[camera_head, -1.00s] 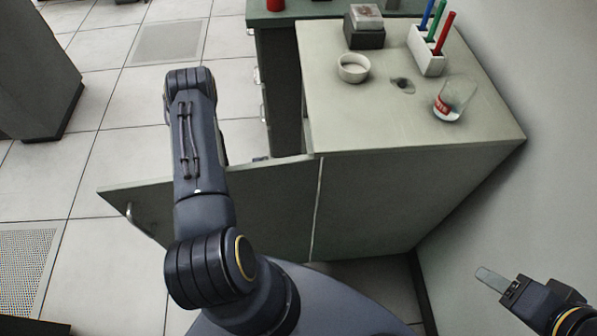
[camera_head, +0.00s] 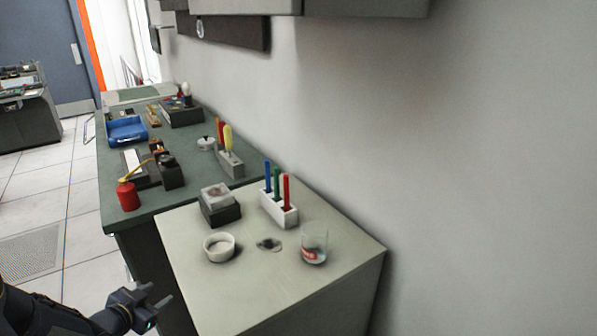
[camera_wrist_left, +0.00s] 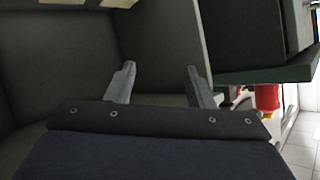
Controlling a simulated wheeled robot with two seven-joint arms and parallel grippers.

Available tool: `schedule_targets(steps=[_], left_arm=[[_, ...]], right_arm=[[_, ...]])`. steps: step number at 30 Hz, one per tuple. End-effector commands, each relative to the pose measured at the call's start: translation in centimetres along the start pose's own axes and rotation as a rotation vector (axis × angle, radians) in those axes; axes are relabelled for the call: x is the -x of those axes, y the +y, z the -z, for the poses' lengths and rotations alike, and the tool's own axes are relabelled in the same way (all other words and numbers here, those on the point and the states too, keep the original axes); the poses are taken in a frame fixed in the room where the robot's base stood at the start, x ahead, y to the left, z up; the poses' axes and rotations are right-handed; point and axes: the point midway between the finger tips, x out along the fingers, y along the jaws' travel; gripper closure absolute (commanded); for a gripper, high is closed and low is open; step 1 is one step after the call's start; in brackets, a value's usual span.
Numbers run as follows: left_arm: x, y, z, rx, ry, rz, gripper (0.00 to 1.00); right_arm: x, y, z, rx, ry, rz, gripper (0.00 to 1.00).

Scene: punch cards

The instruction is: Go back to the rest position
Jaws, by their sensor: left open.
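My left gripper (camera_head: 152,305) is at the lower left of the head view, in front of the pale cabinet's left side. Its two fingers are apart with nothing between them. In the left wrist view its fingers (camera_wrist_left: 160,75) also stand apart and empty, facing dark grey panels that look like the inside of a cabinet. I cannot tell how close those panels are. My right gripper is not in the head view.
The pale cabinet top (camera_head: 225,300) holds a white bowl (camera_head: 219,247), a pen stand (camera_head: 285,217), a glass (camera_head: 314,247) and a dark box (camera_head: 220,208). A green bench (camera_head: 150,205) with a red can (camera_head: 128,196) lies behind. Floor is open at left.

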Motion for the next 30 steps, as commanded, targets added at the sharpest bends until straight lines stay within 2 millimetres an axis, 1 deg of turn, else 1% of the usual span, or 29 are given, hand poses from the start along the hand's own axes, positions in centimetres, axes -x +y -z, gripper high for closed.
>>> schedule_targets(steps=[1, 2, 3, 5, 6, 8, 9, 11, 12, 14, 15, 18, 21, 24, 27, 30], left_arm=[[2.0, -1.4, 2.8, 0.029, -0.041, 0.065, 0.52], [3.1, -2.0, 3.7, 0.056, -0.073, 0.097, 0.52], [4.6, -2.4, 4.9, 0.096, -0.113, 0.134, 0.52], [7.1, -2.5, 6.4, 0.167, -0.17, 0.176, 0.52], [8.8, -2.1, 7.4, 0.218, -0.204, 0.195, 0.52], [11.5, -1.1, 8.5, 0.302, -0.253, 0.208, 0.52], [13.3, -0.1, 9.2, 0.358, -0.284, 0.206, 0.52], [15.9, 1.9, 10.0, 0.444, -0.328, 0.188, 0.52], [17.7, 3.5, 10.5, 0.499, -0.356, 0.165, 0.52], [20.2, 6.2, 11.0, 0.576, -0.396, 0.119, 0.52], [21.7, 8.1, 11.3, 0.62, -0.42, 0.082, 0.52], [25.0, 12.4, 11.7, 0.707, -0.474, -0.019, 0.52], [27.4, 15.7, 11.8, 0.758, -0.515, -0.106, 0.52], [28.7, 17.7, 11.8, 0.781, -0.541, -0.161, 0.52], [29.2, 18.4, 11.7, 0.789, -0.552, -0.183, 0.52], [29.2, 18.5, 11.7, 0.791, -0.554, -0.185, 0.52]], right_arm=[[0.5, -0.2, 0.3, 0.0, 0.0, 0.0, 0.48], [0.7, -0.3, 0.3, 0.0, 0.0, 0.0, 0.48], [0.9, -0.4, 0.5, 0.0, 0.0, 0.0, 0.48], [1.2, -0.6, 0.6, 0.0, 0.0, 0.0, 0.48], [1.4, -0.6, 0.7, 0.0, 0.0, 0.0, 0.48], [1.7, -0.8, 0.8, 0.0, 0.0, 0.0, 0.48], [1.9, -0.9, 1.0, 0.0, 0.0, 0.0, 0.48], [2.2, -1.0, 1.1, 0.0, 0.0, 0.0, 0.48], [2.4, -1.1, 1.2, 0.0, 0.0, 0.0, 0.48], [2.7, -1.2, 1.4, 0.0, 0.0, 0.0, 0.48], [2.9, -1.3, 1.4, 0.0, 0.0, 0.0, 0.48], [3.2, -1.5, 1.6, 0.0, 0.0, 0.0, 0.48], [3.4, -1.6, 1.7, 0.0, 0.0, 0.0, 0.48], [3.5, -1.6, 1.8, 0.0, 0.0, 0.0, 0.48], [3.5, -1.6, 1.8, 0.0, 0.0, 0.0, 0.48], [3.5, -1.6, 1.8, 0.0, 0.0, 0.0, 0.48]])
